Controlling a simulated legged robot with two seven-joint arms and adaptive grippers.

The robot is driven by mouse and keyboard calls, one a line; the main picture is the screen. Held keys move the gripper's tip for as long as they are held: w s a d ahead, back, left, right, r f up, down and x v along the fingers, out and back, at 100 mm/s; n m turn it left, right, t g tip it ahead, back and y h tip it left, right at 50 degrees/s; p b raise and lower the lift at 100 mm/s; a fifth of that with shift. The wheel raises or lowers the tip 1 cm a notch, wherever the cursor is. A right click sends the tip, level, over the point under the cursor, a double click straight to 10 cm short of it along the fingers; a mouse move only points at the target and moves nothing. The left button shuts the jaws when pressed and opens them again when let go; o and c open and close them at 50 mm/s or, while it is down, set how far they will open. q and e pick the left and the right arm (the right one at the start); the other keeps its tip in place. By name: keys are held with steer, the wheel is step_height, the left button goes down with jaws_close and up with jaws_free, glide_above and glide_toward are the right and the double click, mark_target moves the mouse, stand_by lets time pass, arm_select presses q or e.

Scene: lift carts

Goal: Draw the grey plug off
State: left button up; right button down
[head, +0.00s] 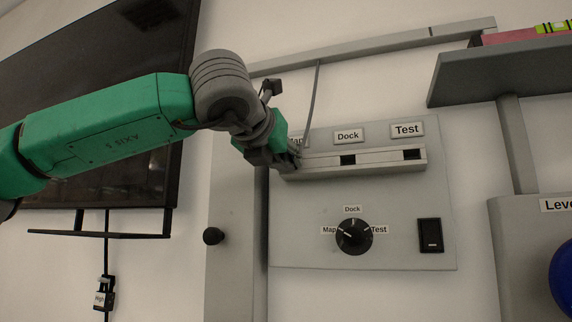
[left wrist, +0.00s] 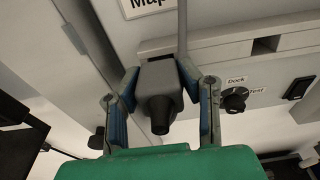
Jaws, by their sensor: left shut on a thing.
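The grey plug (left wrist: 160,92) sits between the two fingers of my left gripper (left wrist: 163,95) in the left wrist view, with a dark round end facing the camera. My left gripper (head: 285,160) is shut on it at the left end of the socket strip, under the Map label. The strip (head: 380,165) has two empty dark sockets, under Dock (head: 348,135) and Test (head: 407,129). The gripper hides most of the plug in the head view. I cannot tell how deep the plug sits. My right gripper is not in view.
Below the strip are a black rotary knob (head: 354,236) and a black rocker switch (head: 430,235). A grey cable (head: 313,95) runs down to the strip. A shelf (head: 500,72) juts out at upper right. A dark screen (head: 110,120) hangs behind my left arm.

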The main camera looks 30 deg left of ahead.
arm_select(q)
steer(key=shift+b+v, duration=0.9)
steer(key=shift+v, duration=1.75)
steer(key=shift+r, duration=0.1)
step_height(320, 180, up, 7)
steer(key=p, duration=0.5)
